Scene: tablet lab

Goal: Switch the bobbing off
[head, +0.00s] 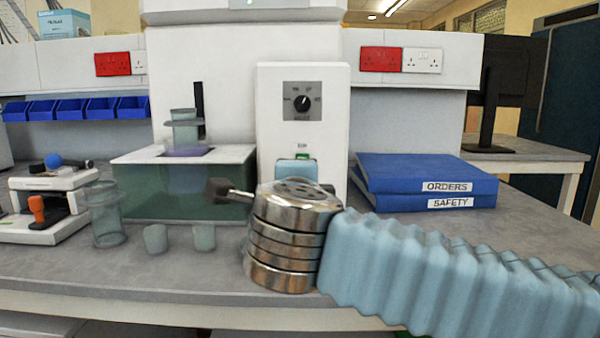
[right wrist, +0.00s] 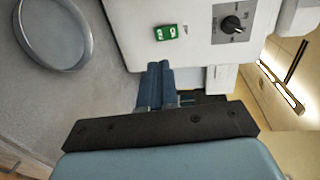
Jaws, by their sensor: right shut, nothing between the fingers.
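The tester has a white control tower (head: 272,100) with a black dial (head: 302,102) on a grey plate. Below the dial is a small green switch (head: 302,157), partly hidden by my right gripper (head: 297,170). In the right wrist view the green switch (right wrist: 170,32) shows whole, with pale marks on it, near the dial (right wrist: 233,24). My right gripper's blue fingers (right wrist: 158,70) are together and empty, close to the switch; contact is not visible. A basket assembly (head: 186,125) stands above the clear water bath (head: 140,190) left of the tower. My left gripper is not in view.
Blue binders (head: 425,180) lie right of the tower. A glass beaker (head: 104,215) and two small cups (head: 155,238) stand before the bath. A white device (head: 45,205) is at far left. The right wrist view shows a round grey dish (right wrist: 52,35) on the bench.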

